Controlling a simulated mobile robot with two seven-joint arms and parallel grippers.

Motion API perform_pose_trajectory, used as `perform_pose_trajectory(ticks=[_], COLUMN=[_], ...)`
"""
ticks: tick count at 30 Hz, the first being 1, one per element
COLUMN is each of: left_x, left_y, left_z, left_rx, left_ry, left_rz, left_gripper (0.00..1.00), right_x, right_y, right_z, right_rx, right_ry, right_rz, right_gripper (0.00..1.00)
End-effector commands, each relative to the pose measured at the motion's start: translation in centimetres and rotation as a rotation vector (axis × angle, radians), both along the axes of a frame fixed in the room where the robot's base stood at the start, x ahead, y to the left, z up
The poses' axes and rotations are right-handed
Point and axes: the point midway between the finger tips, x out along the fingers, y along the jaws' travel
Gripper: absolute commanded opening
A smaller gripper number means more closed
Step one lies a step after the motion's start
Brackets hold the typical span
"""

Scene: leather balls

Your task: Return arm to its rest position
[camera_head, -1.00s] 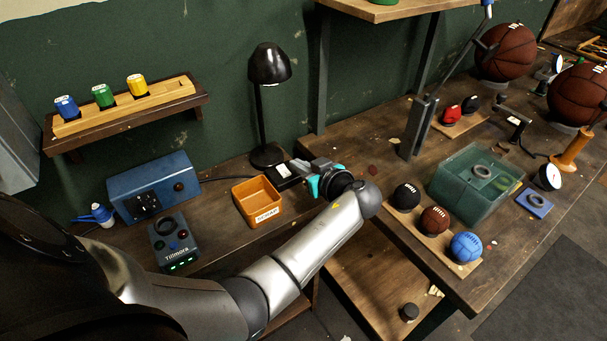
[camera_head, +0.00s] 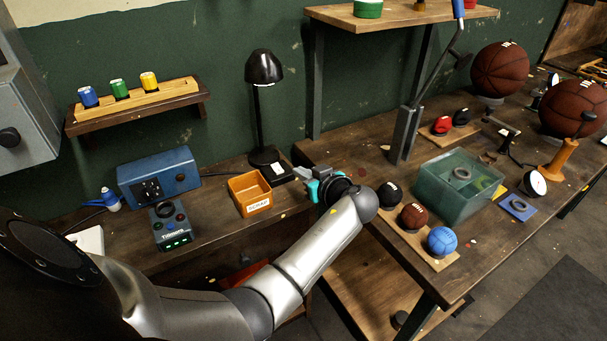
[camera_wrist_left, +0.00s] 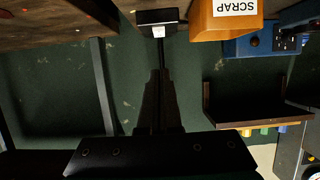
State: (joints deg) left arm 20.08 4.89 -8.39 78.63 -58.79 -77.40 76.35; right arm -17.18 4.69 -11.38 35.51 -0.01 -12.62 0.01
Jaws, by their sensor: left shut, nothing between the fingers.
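My left arm (camera_head: 315,245) reaches in from the lower left in the head view. Its teal-and-grey gripper (camera_head: 306,174) is above the workbench, just right of the black desk lamp's base (camera_head: 268,160). The gripper is shut and empty, with its fingers pointing toward the wall. In the left wrist view the dark fingers (camera_wrist_left: 161,102) are together against the green wall, with nothing between them. My right gripper is in neither view.
An orange scrap box (camera_head: 250,193) is left of the gripper. Black, brown and blue balls (camera_head: 441,240) sit on a wooden board to the right, near a green translucent bin (camera_head: 446,196). A shelf (camera_head: 400,14) stands behind. The lamp rises close to the gripper.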

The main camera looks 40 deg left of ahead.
Motion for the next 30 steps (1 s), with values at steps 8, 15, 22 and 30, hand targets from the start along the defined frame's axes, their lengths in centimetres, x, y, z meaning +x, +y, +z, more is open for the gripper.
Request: perform_pose_trajectory(ticks=[8, 15, 22, 30], left_x=[0.0, -0.5, -5.2, -17.8], left_y=[0.0, -0.7, -4.3, -9.8], left_z=[0.0, -3.8, -18.6, -34.3], left_rx=[0.000, -0.017, -0.113, -0.286], left_ry=[0.000, 0.105, 0.492, 0.844], left_rz=[0.000, -0.073, -0.387, -0.770], left_gripper=[0.00, 0.00, 0.00, 0.00], right_x=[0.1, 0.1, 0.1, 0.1], right_y=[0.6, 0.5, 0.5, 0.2], right_z=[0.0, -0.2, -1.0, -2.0], right_rx=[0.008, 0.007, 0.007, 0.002], right_ry=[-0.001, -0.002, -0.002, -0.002], right_rz=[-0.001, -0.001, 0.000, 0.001], right_gripper=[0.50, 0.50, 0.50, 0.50])
